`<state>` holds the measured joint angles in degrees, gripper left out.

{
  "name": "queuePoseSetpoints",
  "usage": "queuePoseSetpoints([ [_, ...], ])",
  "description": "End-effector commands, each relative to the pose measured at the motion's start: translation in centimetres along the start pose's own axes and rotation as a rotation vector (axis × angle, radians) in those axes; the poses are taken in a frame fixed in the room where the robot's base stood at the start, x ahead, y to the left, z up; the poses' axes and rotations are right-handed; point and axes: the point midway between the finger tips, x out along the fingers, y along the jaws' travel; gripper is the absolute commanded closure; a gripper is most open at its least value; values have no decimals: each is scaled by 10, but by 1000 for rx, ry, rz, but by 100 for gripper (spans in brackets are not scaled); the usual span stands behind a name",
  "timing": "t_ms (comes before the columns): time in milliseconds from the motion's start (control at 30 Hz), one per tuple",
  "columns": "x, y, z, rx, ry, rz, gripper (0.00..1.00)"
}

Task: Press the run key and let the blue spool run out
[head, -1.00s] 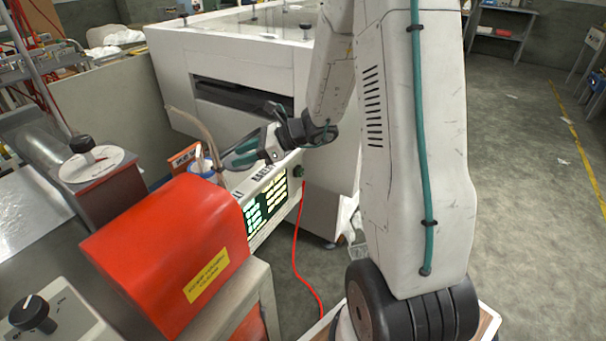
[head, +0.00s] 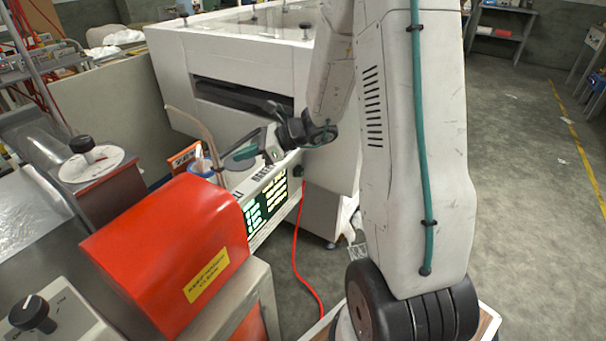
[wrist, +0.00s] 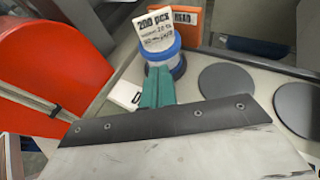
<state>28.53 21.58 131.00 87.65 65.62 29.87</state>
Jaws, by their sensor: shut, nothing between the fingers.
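In the head view only a bit of the spool (head: 201,166) shows left of my gripper. My gripper (head: 226,165) is shut and empty, low over the machine top. In the wrist view its teal fingers (wrist: 158,82) overlap the spool's lower edge; I cannot tell if they touch. A small green round button (head: 298,171) sits beside the lit display (head: 265,207); no run key label is readable.
A red housing (head: 170,250) stands left of my gripper. An orange card (wrist: 188,22) stands behind the spool. Two dark discs (wrist: 222,82) lie right of it. A thin curved tube (head: 205,130) rises by the spool. A large white cabinet (head: 235,60) stands behind.

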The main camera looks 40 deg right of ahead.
Motion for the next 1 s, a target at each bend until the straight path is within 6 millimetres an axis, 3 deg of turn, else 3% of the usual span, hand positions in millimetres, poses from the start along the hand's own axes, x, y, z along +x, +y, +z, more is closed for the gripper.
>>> queuePoseSetpoints([
  [767, 0, 1, 0, -5, 2, 4, 100],
  [867, -1, 12, -2, -66, 20, 48, 100],
  [967, -6, 44, 0, -221, 65, 166, 100],
  [1000, -10, 64, 3, -312, 89, 237, 100],
])
